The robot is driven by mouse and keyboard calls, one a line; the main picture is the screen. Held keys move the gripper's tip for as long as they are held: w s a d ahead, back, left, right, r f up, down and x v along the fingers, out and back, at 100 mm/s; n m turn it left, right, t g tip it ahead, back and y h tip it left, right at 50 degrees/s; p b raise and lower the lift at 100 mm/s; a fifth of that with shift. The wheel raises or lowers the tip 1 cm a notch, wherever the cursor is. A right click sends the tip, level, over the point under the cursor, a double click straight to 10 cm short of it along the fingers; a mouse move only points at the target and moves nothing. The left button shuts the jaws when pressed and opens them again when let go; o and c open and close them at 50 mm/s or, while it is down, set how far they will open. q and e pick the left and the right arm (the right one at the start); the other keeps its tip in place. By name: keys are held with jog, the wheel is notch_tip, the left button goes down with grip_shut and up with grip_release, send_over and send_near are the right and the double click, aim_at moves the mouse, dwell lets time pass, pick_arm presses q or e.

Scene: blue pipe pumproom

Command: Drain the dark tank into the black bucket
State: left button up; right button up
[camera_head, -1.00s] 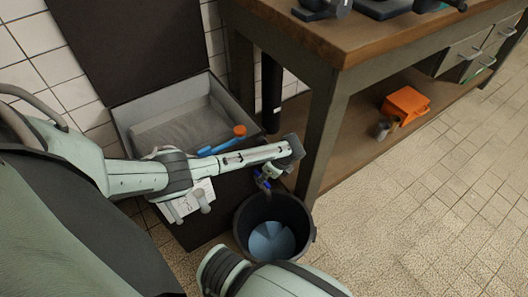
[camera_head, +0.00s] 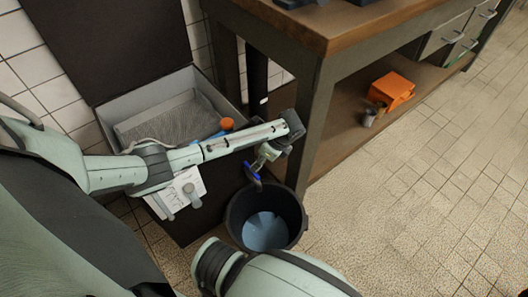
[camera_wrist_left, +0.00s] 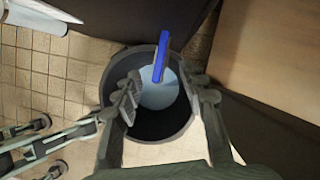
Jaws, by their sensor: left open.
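The dark tank (camera_head: 185,215) is a dark box with its lid raised and a grey ribbed inside, at the left of the head view. A tap with a blue lever (camera_head: 252,171) sticks out near its right side. The lever (camera_wrist_left: 161,55) also shows in the wrist view. The black bucket (camera_head: 293,229) stands on the floor below the tap, with a pale blue surface inside; whether it is liquid is unclear. My left gripper (camera_head: 266,152) is open just above the tap. In the wrist view its fingers (camera_wrist_left: 168,88) are spread, the lever beyond and between them.
A wooden workbench (camera_head: 340,35) stands close on the right, its leg beside my left arm's end. An orange box (camera_head: 391,90) and a small metal can (camera_head: 370,117) sit on its lower shelf. An orange cap (camera_head: 227,124) is at the tank. Tiled floor at right is clear.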

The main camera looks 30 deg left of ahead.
pick_arm(q)
jog(key=v, duration=0.5)
jog(key=shift+r, duration=0.1)
dwell(0.3)
jog(key=s+d+f+n+t+h, duration=0.1)
jog(key=s+d+f+n+h, duration=0.2)
jog(key=s+d+f+n, duration=0.45)
jog(key=s+a+f+n+t, duration=0.2)
jog(key=s+a+n, duration=0.6)
jog(key=s, duration=0.5)
jog(key=shift+f+n, duration=0.3)
jog(key=shift+n, duration=0.05)
dwell(4.7)
